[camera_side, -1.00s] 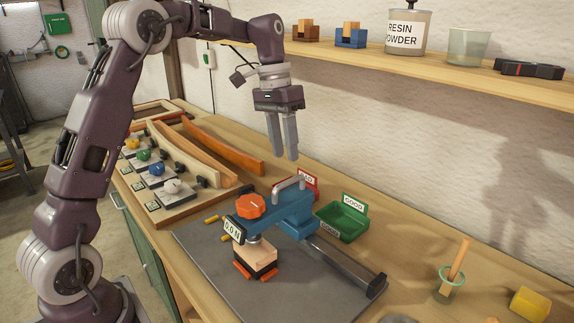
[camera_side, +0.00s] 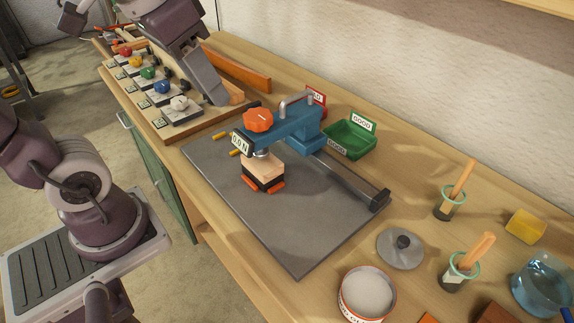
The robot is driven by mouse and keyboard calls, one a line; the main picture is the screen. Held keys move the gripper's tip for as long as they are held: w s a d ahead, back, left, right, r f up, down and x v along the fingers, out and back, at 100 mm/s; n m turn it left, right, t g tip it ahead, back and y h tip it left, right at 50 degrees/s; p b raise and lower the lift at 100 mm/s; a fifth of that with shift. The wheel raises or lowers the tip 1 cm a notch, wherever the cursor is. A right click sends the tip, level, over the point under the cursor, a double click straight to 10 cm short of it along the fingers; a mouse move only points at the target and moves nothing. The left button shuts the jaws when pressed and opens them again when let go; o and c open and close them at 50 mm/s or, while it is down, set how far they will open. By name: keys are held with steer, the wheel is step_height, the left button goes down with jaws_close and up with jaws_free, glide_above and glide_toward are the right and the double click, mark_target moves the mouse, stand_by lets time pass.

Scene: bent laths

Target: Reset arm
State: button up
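My arm reaches in from the upper left, partly cut off by the top edge. My gripper (camera_side: 214,92) points down and to the right above the wooden sample board (camera_side: 190,128) at the back left. Its fingers overlap in this view, so their gap is hidden, and no object shows in them. A blue clamp device (camera_side: 285,128) with an orange knob (camera_side: 258,120) and a "0.0 N" display stands apart from my gripper on the grey mat (camera_side: 285,235). A pale wood block (camera_side: 263,168) sits under its head.
The board carries several coloured knobs; a bent orange-brown lath (camera_side: 240,70) lies behind. Jars with sticks (camera_side: 450,205), a tin (camera_side: 367,293) and a yellow block (camera_side: 525,225) fill the right front.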

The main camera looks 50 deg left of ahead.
steer(key=s+f+t, duration=0.1)
steer(key=s+f, duration=0.3)
steer(key=s, duration=0.2)
steer(key=shift+d, duration=0.2)
steer(key=shift+o, duration=0.3)
steer(key=shift+r, duration=0.1)
stand_by(1.5)
